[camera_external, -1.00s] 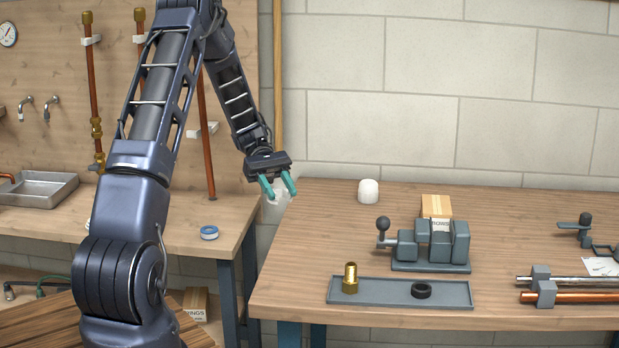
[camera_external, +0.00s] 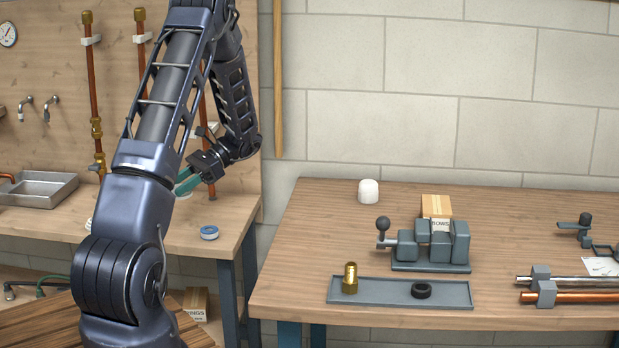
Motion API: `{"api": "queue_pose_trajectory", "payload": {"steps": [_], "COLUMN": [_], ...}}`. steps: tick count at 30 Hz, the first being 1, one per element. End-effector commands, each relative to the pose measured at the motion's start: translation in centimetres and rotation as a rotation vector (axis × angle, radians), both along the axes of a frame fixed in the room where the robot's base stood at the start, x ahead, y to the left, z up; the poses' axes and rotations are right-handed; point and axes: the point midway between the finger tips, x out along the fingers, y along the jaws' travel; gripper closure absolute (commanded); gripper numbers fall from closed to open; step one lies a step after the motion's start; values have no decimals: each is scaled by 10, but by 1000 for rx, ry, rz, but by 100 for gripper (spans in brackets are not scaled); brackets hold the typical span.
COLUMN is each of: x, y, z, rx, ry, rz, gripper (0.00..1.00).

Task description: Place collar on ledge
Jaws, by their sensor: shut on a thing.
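My gripper (camera_external: 190,182) has teal fingers and is over the left workbench, partly behind my own arm. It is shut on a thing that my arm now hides. A second ago a small pale, whitish piece showed between the fingers; I cannot tell for sure that it is the collar. A black ring (camera_external: 421,290) lies in the grey tray (camera_external: 385,293) on the right workbench, and a brass fitting (camera_external: 350,278) stands in the same tray. I cannot tell which surface is the ledge.
The right workbench (camera_external: 310,235) also holds a white cap (camera_external: 368,191), a grey vise (camera_external: 432,248), a cardboard box (camera_external: 436,206) and clamped pipes (camera_external: 575,298). The left workbench (camera_external: 225,222) has a tape roll (camera_external: 209,232), a metal basin (camera_external: 40,190) and upright copper pipes (camera_external: 92,75).

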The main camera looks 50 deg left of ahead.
Motion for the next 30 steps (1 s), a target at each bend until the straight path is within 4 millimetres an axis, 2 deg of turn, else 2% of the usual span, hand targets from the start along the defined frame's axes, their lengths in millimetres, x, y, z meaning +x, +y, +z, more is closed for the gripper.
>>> {"api": "queue_pose_trajectory", "payload": {"steps": [6, 12, 15, 20, 23, 25, 30], "x": [-22, -30, -30, -29, -29, -29, -29], "y": [52, 95, 111, 125, 129, 129, 129], "z": [21, 43, 51, 60, 56, 47, 11], "rx": [2, 1, 1, 1, -1, -2, -4], "ry": [-2, -2, -2, -3, -2, 0, -1], "rz": [-316, -575, -669, -757, -779, -783, -781], "gripper": [98, 98, 98, 98, 98, 98, 98]}}
